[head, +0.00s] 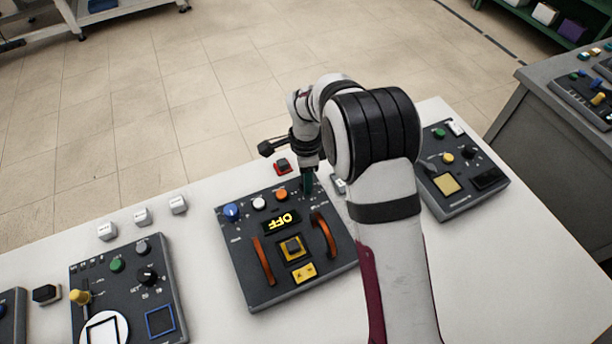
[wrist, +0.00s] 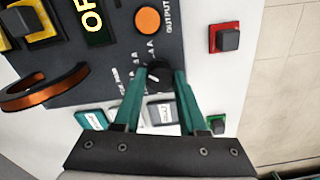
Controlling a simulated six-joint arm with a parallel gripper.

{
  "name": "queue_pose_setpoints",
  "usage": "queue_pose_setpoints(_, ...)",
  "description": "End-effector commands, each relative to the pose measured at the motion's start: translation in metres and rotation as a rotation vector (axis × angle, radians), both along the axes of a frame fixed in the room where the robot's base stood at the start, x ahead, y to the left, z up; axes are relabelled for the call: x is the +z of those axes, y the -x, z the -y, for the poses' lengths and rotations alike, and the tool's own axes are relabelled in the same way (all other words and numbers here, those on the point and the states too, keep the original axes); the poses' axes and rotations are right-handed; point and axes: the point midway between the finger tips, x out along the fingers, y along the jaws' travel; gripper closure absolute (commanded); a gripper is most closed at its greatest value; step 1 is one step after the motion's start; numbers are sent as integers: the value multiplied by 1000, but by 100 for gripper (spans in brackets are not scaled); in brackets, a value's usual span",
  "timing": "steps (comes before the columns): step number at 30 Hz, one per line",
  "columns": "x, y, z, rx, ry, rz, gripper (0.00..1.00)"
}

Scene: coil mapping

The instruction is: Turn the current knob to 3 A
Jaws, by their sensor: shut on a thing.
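The current knob (wrist: 154,75) is a small black dial with a white pointer line, on the dark panel (head: 255,283) of the middle box. In the wrist view, labels ending in "A" sit around it; I cannot read the exact value at the pointer. My gripper (wrist: 157,82) has its two green fingers closed on the knob's sides. In the head view my gripper (head: 309,183) comes down at the panel's far right corner, and the knob is hidden there by the fingers and arm. The display (head: 283,222) reads "OFF".
The panel also holds a blue knob (head: 232,211), a white button (head: 259,204), an orange button (head: 280,194), copper coils (head: 263,262) and a yellow-framed block. A red-based switch (head: 283,166) stands behind the panel. Other control boxes stand left and right (head: 463,170).

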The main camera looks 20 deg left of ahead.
Motion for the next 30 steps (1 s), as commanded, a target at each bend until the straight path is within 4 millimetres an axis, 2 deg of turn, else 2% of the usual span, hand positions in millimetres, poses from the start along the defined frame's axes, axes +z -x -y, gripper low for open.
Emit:
queue_pose_setpoints(3, 1, 0, 0, 0, 0, 1, 100)
queue_pose_setpoints(4, 1, 0, 0, 0, 0, 1, 54)
queue_pose_setpoints(8, 0, 0, 0, 0, 0, 0, 30)
queue_pose_setpoints(17, 1, 0, 0, 1, 0, 1, 29)
queue_pose_setpoints(20, 11, -1, 0, 1, -1, 3, 29)
queue_pose_setpoints(23, 32, -1, -1, 0, -3, 4, 29)
queue_pose_setpoints(30, 109, -1, 0, 1, -3, 5, 29)
